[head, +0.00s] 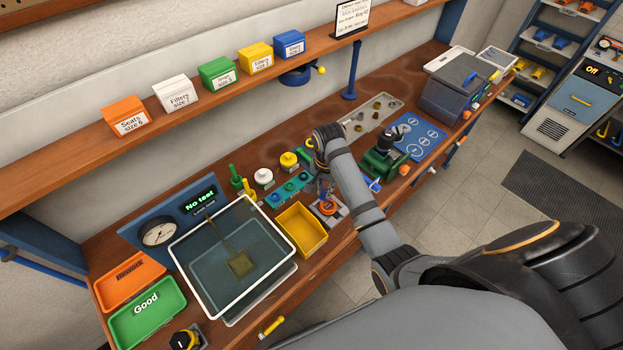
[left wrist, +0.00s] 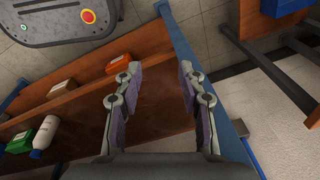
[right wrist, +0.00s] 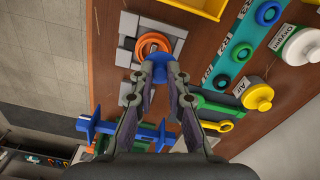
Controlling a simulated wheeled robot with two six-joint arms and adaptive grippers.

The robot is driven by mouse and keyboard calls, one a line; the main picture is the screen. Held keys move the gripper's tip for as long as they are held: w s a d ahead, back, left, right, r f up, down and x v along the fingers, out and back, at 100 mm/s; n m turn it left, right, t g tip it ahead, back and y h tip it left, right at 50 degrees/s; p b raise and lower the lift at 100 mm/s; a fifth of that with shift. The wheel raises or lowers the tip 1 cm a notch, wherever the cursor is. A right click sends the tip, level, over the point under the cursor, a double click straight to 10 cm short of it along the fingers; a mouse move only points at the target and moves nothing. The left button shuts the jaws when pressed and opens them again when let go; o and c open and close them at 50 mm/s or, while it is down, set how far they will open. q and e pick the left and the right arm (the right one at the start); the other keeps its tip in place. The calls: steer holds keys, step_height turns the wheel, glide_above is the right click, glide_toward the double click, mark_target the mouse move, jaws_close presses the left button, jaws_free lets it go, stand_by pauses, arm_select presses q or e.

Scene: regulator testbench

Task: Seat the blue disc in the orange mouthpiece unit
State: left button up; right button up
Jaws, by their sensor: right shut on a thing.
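The orange mouthpiece unit (right wrist: 153,44) sits in a grey fixture (right wrist: 128,53) on the bench. It also shows in the head view (head: 327,208). My right gripper (right wrist: 162,72) is shut on the blue disc (right wrist: 160,54), held on edge between the fingertips. The disc overlaps the near rim of the orange unit in the right wrist view; I cannot tell whether they touch. In the head view my right gripper (head: 322,178) is just above the unit. My left gripper (left wrist: 160,68) is open and empty, away from these things.
A yellow bin (head: 301,230) stands left of the fixture. A teal rack (head: 290,190) with rings and a yellow-capped bottle (right wrist: 257,96) are close by.

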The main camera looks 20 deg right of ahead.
arm_select(q)
steer(key=s+d, duration=0.3)
steer(key=d, duration=0.3)
arm_select(e)
steer(key=shift+s+d+f+b, duration=0.15)
steer(key=shift+d+f+b, duration=0.1)
steer(key=shift+d, duration=0.4)
steer(key=shift+s+d+f+b, duration=0.1)
steer(key=shift+d+f, duration=0.1)
steer(key=shift+d, duration=0.4)
steer(key=shift+a+f+b, duration=0.15)
steer(key=shift+f+b, duration=0.05)
steer(key=shift+b, duration=0.1)
steer(key=f+b, duration=0.1)
steer(key=b, duration=0.1)
steer(key=f+b, duration=0.1)
steer(key=shift+w+a+f+b, duration=0.1)
steer(key=shift+a+f+b, duration=0.25)
steer(key=shift+b, duration=0.05)
steer(key=shift+d+f+b, duration=0.1)
steer(key=shift+f+b, duration=0.1)
steer(key=shift+b, duration=0.1)
steer(key=shift+f, duration=0.1)
arm_select(q)
step_height(320, 180, down, 6)
steer(key=w+a, duration=0.1)
steer(key=a, duration=0.1)
arm_select(e)
jaws_close()
